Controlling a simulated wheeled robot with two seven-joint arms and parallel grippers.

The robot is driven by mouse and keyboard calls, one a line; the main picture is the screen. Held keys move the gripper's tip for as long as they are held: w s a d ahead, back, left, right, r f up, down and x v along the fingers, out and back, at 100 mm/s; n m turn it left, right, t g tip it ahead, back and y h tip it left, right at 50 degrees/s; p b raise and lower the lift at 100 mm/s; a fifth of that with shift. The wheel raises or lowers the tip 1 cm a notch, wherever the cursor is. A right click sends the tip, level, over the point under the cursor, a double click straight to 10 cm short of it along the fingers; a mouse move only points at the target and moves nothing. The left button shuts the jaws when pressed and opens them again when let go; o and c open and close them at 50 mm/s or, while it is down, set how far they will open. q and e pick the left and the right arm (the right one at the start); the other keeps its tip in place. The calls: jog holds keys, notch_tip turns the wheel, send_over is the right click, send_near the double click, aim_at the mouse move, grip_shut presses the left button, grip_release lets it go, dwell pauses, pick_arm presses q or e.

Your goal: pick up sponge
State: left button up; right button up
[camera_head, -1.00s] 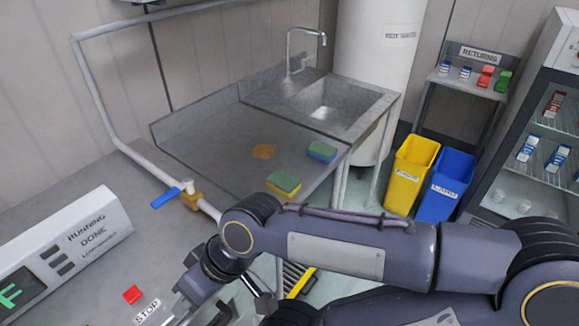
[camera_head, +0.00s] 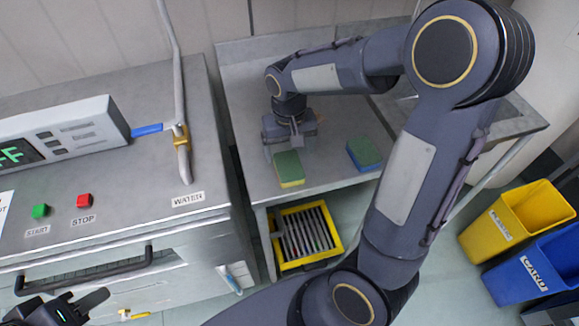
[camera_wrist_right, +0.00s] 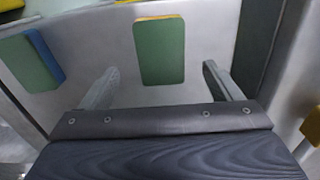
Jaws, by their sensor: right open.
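A green sponge with a yellow underside (camera_head: 289,169) lies flat on the steel sink counter near its front edge. It also shows in the right wrist view (camera_wrist_right: 160,52), ahead of and between the two fingers. A second sponge, green and blue (camera_head: 364,154), lies to its right, and at the left in the right wrist view (camera_wrist_right: 32,62). My right gripper (camera_head: 283,146) is open and empty, over the counter just behind the green-yellow sponge. My left gripper (camera_head: 65,308) is partly in view at the bottom left corner, away from both sponges; its opening is unclear.
The sink counter (camera_head: 245,95) is partly covered by my right arm. A machine with start and stop buttons (camera_head: 84,200) stands at the left, with a pipe and blue-handled valve (camera_head: 147,130). A yellow rack (camera_head: 305,237) sits below the counter. Yellow (camera_head: 512,222) and blue bins (camera_head: 540,272) stand right.

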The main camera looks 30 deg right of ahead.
aim_at(289, 165)
notch_tip(289, 165, down, 6)
jog(key=shift+w+f+p, duration=0.1)
jog(key=shift+f+p, duration=0.15)
jog(key=shift+p, duration=0.05)
jog(key=shift+c, duration=0.4)
jog(key=c, duration=1)
